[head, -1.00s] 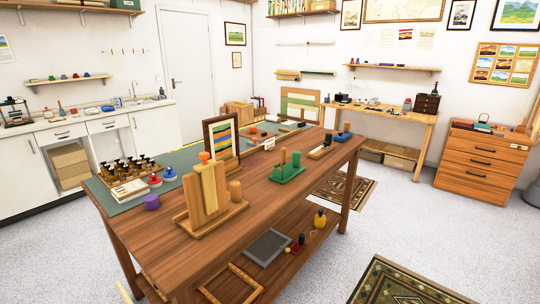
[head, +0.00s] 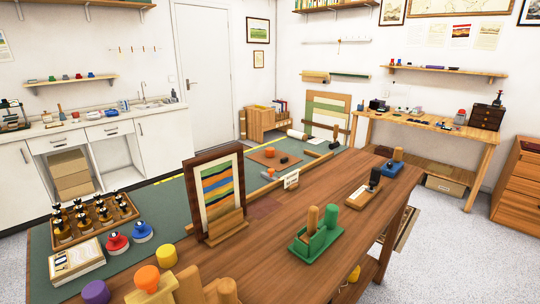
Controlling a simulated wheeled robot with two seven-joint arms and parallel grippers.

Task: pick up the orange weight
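An orange, round-topped piece (head: 147,278) shows near the bottom edge of the head view, at the top of or just behind a light wooden stand (head: 190,285). I cannot tell whether it rests on the stand or on the table behind it. A yellow piece (head: 166,254) of similar shape is just beyond it, and a purple one (head: 96,292) is to its left. Another small orange object (head: 272,153) lies on a brown board farther back. Neither of my grippers is in view.
Grey floor is free at right.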

